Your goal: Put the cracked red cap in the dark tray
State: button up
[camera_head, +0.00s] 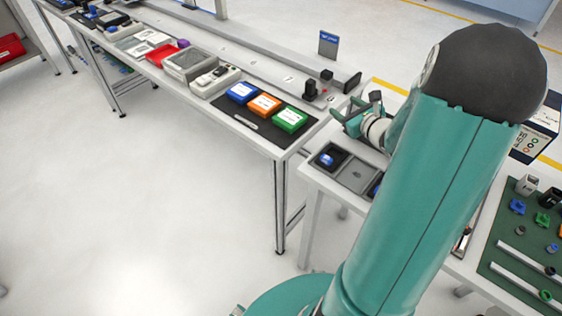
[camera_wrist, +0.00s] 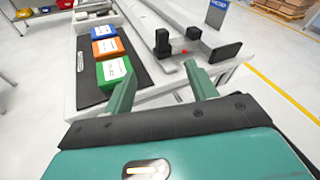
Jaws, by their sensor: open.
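A small red spot (camera_wrist: 184,51) lies between two black upright parts in the wrist view; it is too small to tell whether it is the cap or cracked. My gripper (camera_wrist: 161,68) is open, its two teal fingers spread, with nothing between them. In the head view my gripper (camera_head: 354,108) is above the near table's far end, close to the black parts. A dark tray (camera_head: 317,158) holding a blue item stands on the near table below my gripper, with a grey section (camera_head: 354,177) beside it. My arm hides part of this table.
Blue, orange (camera_head: 264,104) and green (camera_head: 289,120) boxes sit on a black mat (camera_head: 236,122) on the left bench. A black upright block (camera_head: 310,90) stands near my gripper. A green board (camera_head: 505,247) with small parts lies at right. The floor at left is clear.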

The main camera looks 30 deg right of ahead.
jog(key=s+a+r+n+g+y, duration=0.25)
jog(key=a+n, duration=0.35)
jog(key=a, duration=0.4)
jog(key=s+a+r+n+g+y, duration=0.1)
jog(key=a+r+n+g+y, duration=0.2)
jog(key=a+n, duration=0.5)
jog(key=s+a+r+n+g+y, duration=0.25)
jog(key=a+n, duration=0.25)
jog(key=a, duration=0.6)
jog(key=s+a+r+n+g+h, duration=0.1)
jog(key=s+r+n+h, duration=0.1)
jog(key=s+n, duration=0.4)
jog(key=s+a+r+n+h, duration=0.1)
jog(key=s+a+n+h, duration=0.1)
jog(key=s+n+h, duration=0.3)
jog(key=s+n, duration=0.2)
jog(key=n, duration=0.1)
jog(key=shift+s+r+n+g, duration=0.2)
jog(key=shift+r+n+g, duration=0.1)
jog(key=shift+r+g, duration=0.1)
jog(key=c, duration=0.5)
jog(key=shift+o, duration=0.2)
jog(key=shift+d, duration=0.15)
